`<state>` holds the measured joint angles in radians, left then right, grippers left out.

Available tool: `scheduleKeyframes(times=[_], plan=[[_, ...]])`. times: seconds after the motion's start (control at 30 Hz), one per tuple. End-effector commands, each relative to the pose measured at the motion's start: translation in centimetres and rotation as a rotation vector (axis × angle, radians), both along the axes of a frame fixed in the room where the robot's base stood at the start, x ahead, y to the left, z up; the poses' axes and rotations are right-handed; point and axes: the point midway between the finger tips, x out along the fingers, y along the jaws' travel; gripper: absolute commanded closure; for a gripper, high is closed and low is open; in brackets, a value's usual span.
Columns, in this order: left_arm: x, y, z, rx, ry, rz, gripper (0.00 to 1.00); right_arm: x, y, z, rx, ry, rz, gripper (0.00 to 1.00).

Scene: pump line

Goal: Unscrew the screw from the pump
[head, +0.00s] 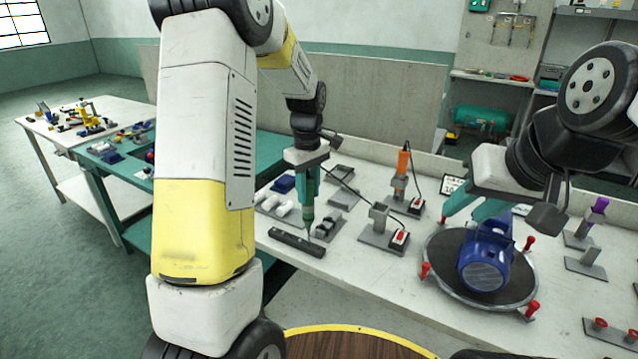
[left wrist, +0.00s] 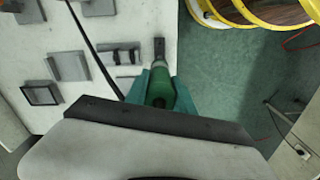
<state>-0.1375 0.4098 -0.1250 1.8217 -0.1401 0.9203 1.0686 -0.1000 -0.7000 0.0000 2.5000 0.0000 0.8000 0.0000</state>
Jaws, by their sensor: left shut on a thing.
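The blue pump (head: 486,262) sits on a round dark turntable (head: 437,266) at the right of the bench. I cannot make out its screw. My left gripper (head: 307,178) is shut on a green screwdriver (head: 308,208), which points down with its thin tip near a long black block (head: 290,240). The green screwdriver also shows in the left wrist view (left wrist: 160,90), between the teal fingers. My right gripper (head: 474,208) is just above and left of the pump's top, with its teal fingers apart. I cannot tell whether they touch the pump.
Several red clamps (head: 532,307) ring the turntable. An orange screwdriver (head: 403,161) stands in a grey holder behind. A purple-handled tool (head: 599,205) stands at the right.

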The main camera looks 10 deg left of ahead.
Motion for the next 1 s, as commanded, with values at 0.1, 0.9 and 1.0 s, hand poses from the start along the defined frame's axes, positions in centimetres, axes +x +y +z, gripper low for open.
scheduleKeyframes(times=[0.1,0.9,1.0], plan=[[0.0,0.0,-0.1,-0.001,-0.001,0.000,1.00,0.0,0.0,0.0,0.000,0.000,0.000,0.64],[0.0,0.0,-1.1,0.000,0.000,0.000,1.00,0.0,0.0,0.0,0.000,0.000,0.000,0.64],[0.0,0.0,-1.2,0.000,0.000,0.000,1.00,0.0,0.0,0.0,0.000,0.000,0.000,0.64]])
